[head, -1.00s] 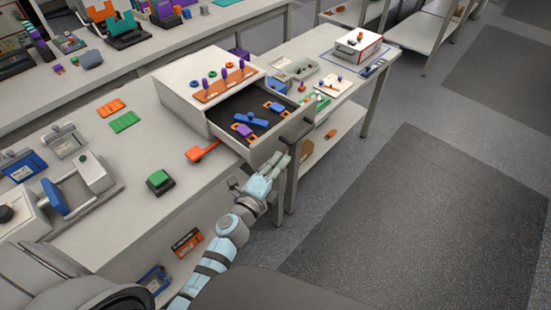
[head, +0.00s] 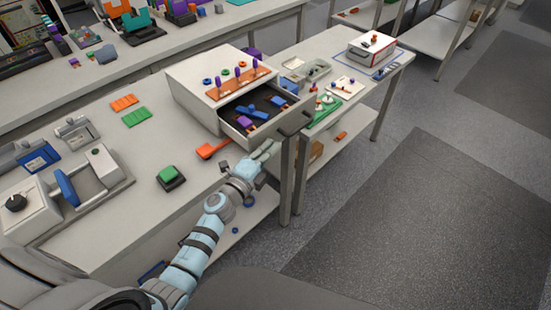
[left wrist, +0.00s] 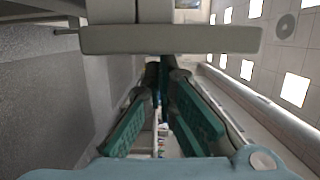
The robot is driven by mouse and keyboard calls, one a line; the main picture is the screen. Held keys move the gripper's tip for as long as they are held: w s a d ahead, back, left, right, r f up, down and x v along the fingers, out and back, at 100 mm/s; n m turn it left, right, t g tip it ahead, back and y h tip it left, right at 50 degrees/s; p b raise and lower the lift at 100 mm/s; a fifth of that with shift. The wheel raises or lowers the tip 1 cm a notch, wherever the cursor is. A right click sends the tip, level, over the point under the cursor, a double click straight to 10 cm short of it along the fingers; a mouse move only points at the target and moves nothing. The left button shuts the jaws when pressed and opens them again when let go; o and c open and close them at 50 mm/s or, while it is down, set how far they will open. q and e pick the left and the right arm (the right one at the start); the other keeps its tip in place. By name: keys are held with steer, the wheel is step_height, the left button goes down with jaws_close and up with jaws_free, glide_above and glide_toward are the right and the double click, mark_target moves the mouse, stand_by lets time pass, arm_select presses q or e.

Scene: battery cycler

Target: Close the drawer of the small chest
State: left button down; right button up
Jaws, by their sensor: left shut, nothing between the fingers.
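The small white chest (head: 190,88) stands on the workbench, with its drawer (head: 276,138) partly open toward the front right. Blue, purple and orange parts lie on the drawer's dark floor (head: 243,110). In the left wrist view, a pale bar-like piece (left wrist: 170,40), seemingly the drawer's handle, crosses just beyond the shut fingers (left wrist: 160,75). My right gripper is not in view.
An orange rack with purple pegs (head: 240,84) sits on the chest. A red-orange tool (head: 212,149) and a green-topped block (head: 171,177) lie on the bench near the drawer. Floor is clear at right.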

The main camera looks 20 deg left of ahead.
mark_target(239, 135)
arm_select(q)
steer(key=w+a, duration=0.1)
steer(key=a, duration=0.2)
steer(key=w+a+b, duration=0.1)
steer(key=w+a, duration=0.1)
steer(key=a, duration=0.1)
steer(key=w+a+b, duration=0.1)
steer(key=a, duration=0.1)
steer(key=shift+w+a+f, duration=0.15)
steer(key=shift+w+a, duration=0.05)
steer(key=shift+a, duration=0.2)
steer(key=shift+w+a, duration=0.25)
steer(key=shift+a, duration=0.35)
